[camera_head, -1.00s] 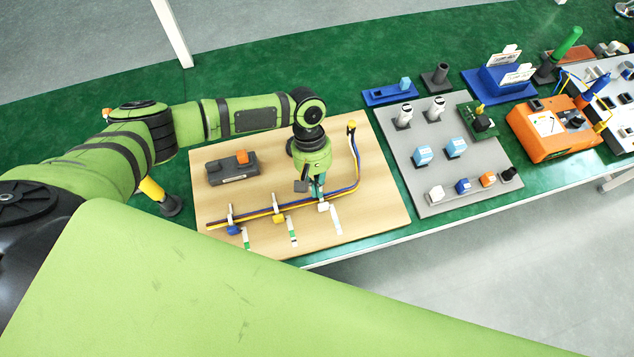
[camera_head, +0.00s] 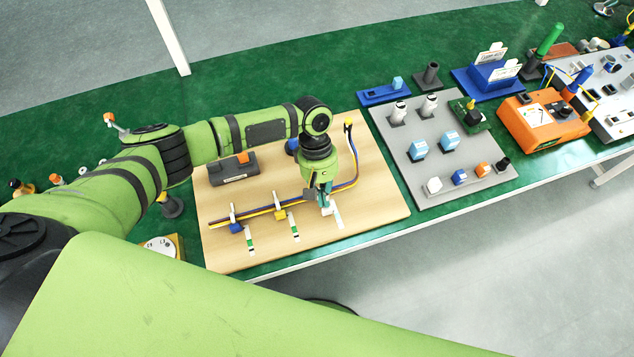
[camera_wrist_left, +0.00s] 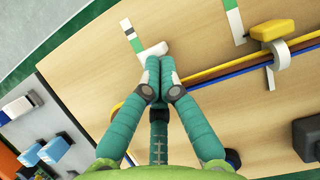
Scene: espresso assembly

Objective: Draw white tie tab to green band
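My left gripper (camera_head: 326,203) points down at the right end of the wooden board. Its two teal fingertips (camera_wrist_left: 158,72) are together on the white tie tab (camera_wrist_left: 153,50), whose end sticks out beyond them. A white strip (camera_head: 338,218) with a green band (camera_wrist_left: 137,45) lies on the board just past the fingertips. The tab's end is beside the band and seems to overlap the strip's edge; contact is unclear. The yellow and blue cables (camera_wrist_left: 205,77) run under the fingers, which hide the rest of the white tie. My right gripper is not in view.
A yellow tie (camera_head: 280,214) and a blue tie (camera_head: 236,227) sit along the cables, each near its own strip. A grey block with an orange switch (camera_head: 233,170) stands behind. A grey plate with several parts (camera_head: 456,175) lies to the right.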

